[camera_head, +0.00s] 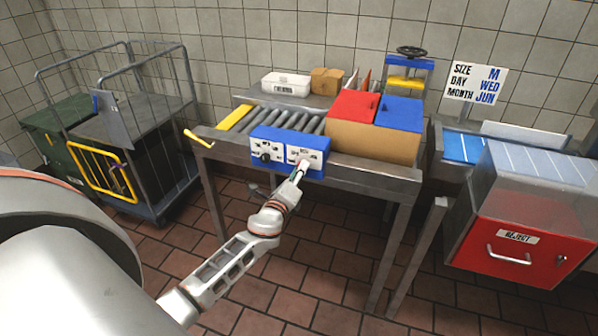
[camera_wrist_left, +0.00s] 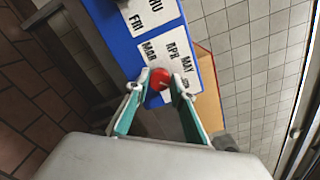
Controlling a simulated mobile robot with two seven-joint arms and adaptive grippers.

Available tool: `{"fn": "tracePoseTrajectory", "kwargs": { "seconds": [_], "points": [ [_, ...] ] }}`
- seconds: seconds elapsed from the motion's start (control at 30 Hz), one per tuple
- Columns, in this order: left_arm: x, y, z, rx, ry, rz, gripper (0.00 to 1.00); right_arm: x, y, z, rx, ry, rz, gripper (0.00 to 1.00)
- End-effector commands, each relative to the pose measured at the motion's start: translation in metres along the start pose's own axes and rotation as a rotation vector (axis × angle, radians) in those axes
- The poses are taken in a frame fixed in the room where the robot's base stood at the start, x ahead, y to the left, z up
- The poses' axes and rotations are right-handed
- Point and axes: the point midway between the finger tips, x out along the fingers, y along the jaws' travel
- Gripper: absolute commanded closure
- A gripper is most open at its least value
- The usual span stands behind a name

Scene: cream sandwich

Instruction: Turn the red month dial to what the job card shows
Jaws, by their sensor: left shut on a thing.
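The job card (camera_head: 475,83) on the right reads SIZE M, DAY WED, MONTH JUN. The blue dial box (camera_head: 318,172) with two white panels is at the front of the roller table. In the left wrist view, the red month dial (camera_wrist_left: 160,79) sits on a panel with MAR, APR and MAY readable near it; its other labels are hidden. My left gripper (camera_wrist_left: 159,84) has its teal fingers on both sides of the red dial and is shut on it. I cannot tell which month the dial points to. My right gripper is not in view.
A dark green dial (camera_head: 265,157) is on the box's left panel. Behind are rollers (camera_head: 290,119), a cardboard box with red and blue lids (camera_head: 372,142), and a white tray (camera_head: 286,84). A red reject bin (camera_head: 525,240) stands right, a wire cart (camera_head: 140,125) left.

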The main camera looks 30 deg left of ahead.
Motion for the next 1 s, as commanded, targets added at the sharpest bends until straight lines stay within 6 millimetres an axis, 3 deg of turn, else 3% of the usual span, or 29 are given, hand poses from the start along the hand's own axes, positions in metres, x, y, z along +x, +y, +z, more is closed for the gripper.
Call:
{"fn": "tracePoseTrajectory", "kwargs": {
  "seconds": [0.07,0.1,0.17,0.6,0.77,1.0],
  "points": [
    [0.000,0.000,-0.001,0.001,0.001,0.000,0.98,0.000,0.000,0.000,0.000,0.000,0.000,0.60],
    [0.000,0.000,-0.001,0.001,0.001,0.000,0.72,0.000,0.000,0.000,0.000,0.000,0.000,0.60],
    [0.000,0.000,-0.001,0.001,0.001,0.000,0.60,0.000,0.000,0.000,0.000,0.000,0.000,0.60],
    [-0.007,0.000,-0.001,-0.001,0.001,0.000,0.60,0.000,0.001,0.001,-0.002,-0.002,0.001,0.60],
    [-0.030,0.001,-0.001,-0.002,0.002,0.001,0.60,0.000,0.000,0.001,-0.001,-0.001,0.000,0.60],
    [-0.079,0.001,-0.001,-0.001,0.003,0.002,0.60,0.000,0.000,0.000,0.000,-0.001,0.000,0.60]
  ]
}}
